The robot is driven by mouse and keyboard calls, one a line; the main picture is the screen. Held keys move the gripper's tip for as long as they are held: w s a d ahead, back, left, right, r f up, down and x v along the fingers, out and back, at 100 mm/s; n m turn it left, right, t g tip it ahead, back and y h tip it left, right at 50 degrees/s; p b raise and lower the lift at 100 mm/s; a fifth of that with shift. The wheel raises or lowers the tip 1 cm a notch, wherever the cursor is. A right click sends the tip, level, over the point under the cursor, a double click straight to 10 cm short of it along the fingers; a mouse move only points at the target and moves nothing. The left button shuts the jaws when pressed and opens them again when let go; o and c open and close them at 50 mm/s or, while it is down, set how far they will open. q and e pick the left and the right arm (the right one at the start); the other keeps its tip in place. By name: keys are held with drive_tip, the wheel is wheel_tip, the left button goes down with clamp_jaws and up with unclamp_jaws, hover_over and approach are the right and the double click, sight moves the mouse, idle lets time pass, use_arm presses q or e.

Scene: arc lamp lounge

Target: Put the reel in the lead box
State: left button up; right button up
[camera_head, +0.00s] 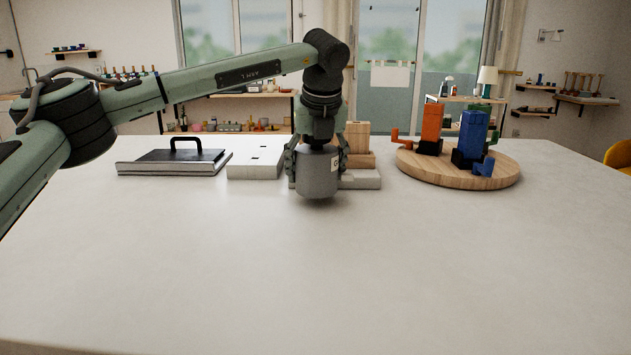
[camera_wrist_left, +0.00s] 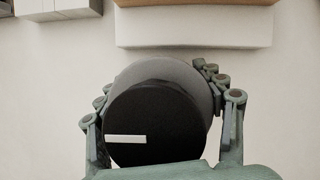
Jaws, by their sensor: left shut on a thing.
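A grey cylinder (camera_head: 318,178), which I take to be the reel, is upright in my left gripper (camera_head: 316,164). In the left wrist view its round black top with a white bar (camera_wrist_left: 155,125) lies between the two fingers, which are shut on its sides. In the head view its lower end is near the tabletop; I cannot tell if it touches. A low white box (camera_head: 256,165) with small dark marks on top stands just left of the gripper. A flat grey case with a black handle (camera_head: 175,160) lies farther left. I cannot tell which is the lead box.
A stepped wood and white stack (camera_head: 362,178) stands behind the gripper, partly hidden. A round wooden board (camera_head: 420,170) at the right carries an orange block figure (camera_head: 431,126) and a blue one (camera_head: 472,135). The front of the white table (camera_head: 330,280) is clear.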

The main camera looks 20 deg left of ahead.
use_arm(q)
drive_tip(key=s+a+r+b, duration=0.2)
drive_tip(key=s+a+r, duration=0.6)
drive_tip(key=shift+a+r, duration=0.3)
use_arm(e)
drive_tip(key=r, duration=0.5)
drive_tip(key=shift+w+d+r, duration=0.15)
drive_tip(key=shift+w+r, duration=0.15)
drive_tip(key=shift+r, duration=0.1)
